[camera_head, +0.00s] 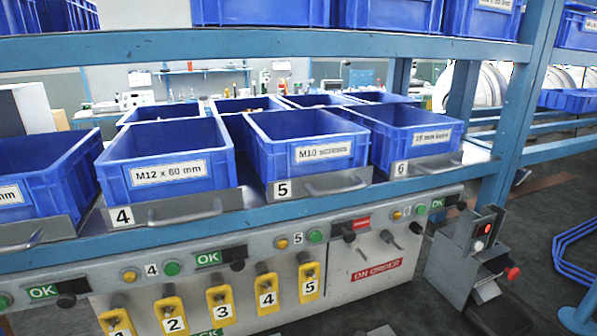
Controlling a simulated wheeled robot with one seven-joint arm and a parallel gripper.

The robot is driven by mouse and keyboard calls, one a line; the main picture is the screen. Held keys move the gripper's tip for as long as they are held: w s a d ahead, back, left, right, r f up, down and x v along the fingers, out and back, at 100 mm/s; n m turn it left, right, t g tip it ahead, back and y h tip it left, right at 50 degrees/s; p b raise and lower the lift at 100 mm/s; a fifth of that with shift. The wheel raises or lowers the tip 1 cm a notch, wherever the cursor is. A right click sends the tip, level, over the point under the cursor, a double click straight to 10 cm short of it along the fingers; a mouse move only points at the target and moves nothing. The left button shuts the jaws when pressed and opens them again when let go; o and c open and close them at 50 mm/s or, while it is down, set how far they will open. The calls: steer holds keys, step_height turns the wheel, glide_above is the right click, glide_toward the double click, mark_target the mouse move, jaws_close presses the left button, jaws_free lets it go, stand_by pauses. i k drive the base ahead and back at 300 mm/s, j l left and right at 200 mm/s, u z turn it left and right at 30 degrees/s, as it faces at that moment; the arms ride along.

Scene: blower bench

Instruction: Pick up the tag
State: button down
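Several yellow tags hang in a row on pegs on the pale panel below the shelf. They are tag 1 (117,322), cut off by the bottom edge, tag 2 (172,314), tag 3 (220,303), tag 4 (266,291) and tag 5 (309,282). Tag 5 is farthest right, and to its right bare pegs (389,237) stick out above a red "ON ORDER" label (376,270). I cannot tell which tag the task means. My gripper does not show clearly in this view.
Blue bins (167,172) stand on the blue rack shelf (75,246), with metal handles (185,213) sticking out in front. Buttons and green OK signs (208,258) line the rail above the tags. A grey box with a red knob (474,260) stands at right.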

mark_target(308, 286)
steer(key=i+j+z, duration=0.1)
steer(key=j+z, duration=0.8)
steer(key=z, duration=0.15)
steer(key=i, duration=0.05)
